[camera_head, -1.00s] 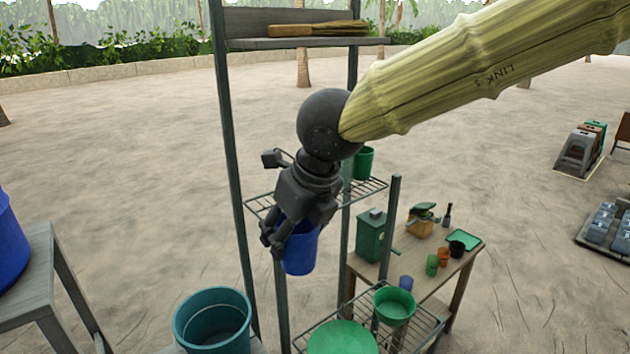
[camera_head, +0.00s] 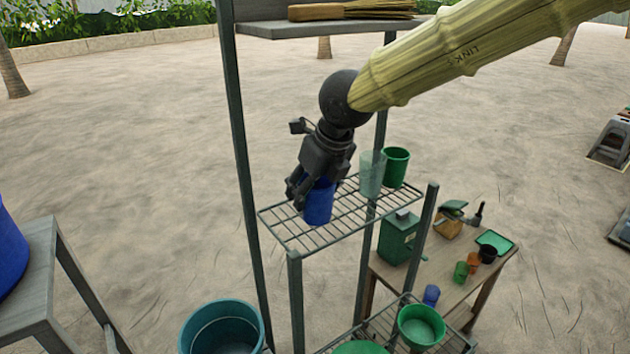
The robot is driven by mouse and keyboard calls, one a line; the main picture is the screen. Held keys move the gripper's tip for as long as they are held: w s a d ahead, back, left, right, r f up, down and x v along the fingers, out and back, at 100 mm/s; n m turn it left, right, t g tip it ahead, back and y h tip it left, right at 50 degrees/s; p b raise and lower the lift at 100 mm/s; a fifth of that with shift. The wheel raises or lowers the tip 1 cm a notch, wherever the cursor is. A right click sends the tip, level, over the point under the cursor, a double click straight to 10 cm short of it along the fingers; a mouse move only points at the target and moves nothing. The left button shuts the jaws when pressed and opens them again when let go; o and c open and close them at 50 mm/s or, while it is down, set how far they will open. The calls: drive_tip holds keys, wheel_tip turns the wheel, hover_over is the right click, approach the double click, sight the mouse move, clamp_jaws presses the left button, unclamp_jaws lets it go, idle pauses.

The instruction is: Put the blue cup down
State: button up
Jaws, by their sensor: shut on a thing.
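The blue cup (camera_head: 319,205) is upright, over the left part of the upper wire shelf (camera_head: 292,236). Its bottom looks to be at the wires, but I cannot tell whether it touches them. My gripper (camera_head: 308,192) comes down from above and is shut on the cup, covering its upper left side. A translucent pale green cup (camera_head: 372,175) stands to the right of the blue cup, apart from it. A green cup (camera_head: 396,167) is at the shelf's right end.
A top shelf holds a broom (camera_head: 350,11). Metal posts (camera_head: 237,150) flank the wire shelf. Below right, a wooden table (camera_head: 440,275) carries a green box (camera_head: 399,240) and small cups. A teal bucket (camera_head: 222,325) stands low left. The wire shelf's front part is clear.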

drive_tip(key=w, duration=0.2)
drive_tip(key=w+p, duration=0.1)
drive_tip(key=w, duration=0.1)
drive_tip(key=w+p, duration=0.1)
drive_tip(key=w, duration=0.1)
drive_tip(key=shift+w+d+f, duration=0.25)
drive_tip(key=shift+w, duration=0.1)
drive_tip(key=shift+f+p, duration=0.25)
drive_tip(key=shift+p, duration=0.15)
drive_tip(key=shift+s+f+p, duration=0.25)
drive_tip(key=shift+f+p, duration=0.25)
drive_tip(key=shift+f, duration=0.2)
drive_tip(key=shift+w+f, duration=0.2)
drive_tip(key=shift+f, duration=0.55)
drive_tip(key=shift+s, duration=0.1)
drive_tip(key=shift+f, duration=0.1)
drive_tip(key=o, duration=1)
drive_tip(key=shift+o, duration=0.2)
